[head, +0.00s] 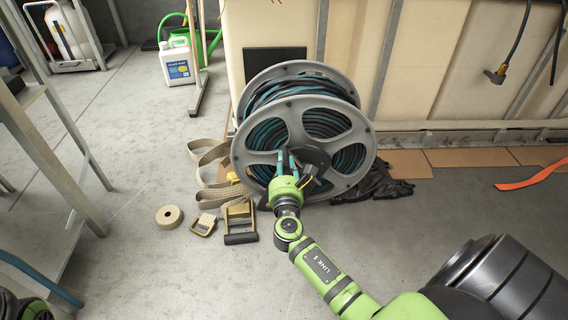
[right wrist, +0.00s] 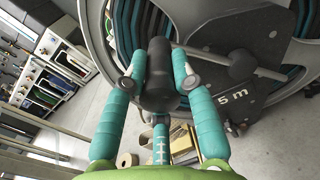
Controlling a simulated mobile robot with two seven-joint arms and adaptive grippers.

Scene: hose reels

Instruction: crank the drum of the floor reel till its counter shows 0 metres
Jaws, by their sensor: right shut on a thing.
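The floor reel (head: 238,155) is a grey drum with spoked side discs, wound with teal and black hose, standing upright on the floor. My right gripper (head: 288,165) is at the lower middle of its near disc. In the right wrist view its teal fingers are shut on the black crank handle (right wrist: 160,80), one finger on each side. A grey crank arm (right wrist: 215,61) runs from the handle to the hub. The dark counter plate (right wrist: 245,100) behind it shows "5 m"; I cannot tell whether another digit is hidden. My left gripper is not in view.
Webbing straps (head: 208,172), a tape roll (head: 169,216) and a buckle (head: 240,220) lie left of the reel. Black gloves (head: 385,187) lie at its right. A white jug (head: 177,62) stands behind left. A metal table frame (head: 45,150) borders the left; the front floor is mostly clear.

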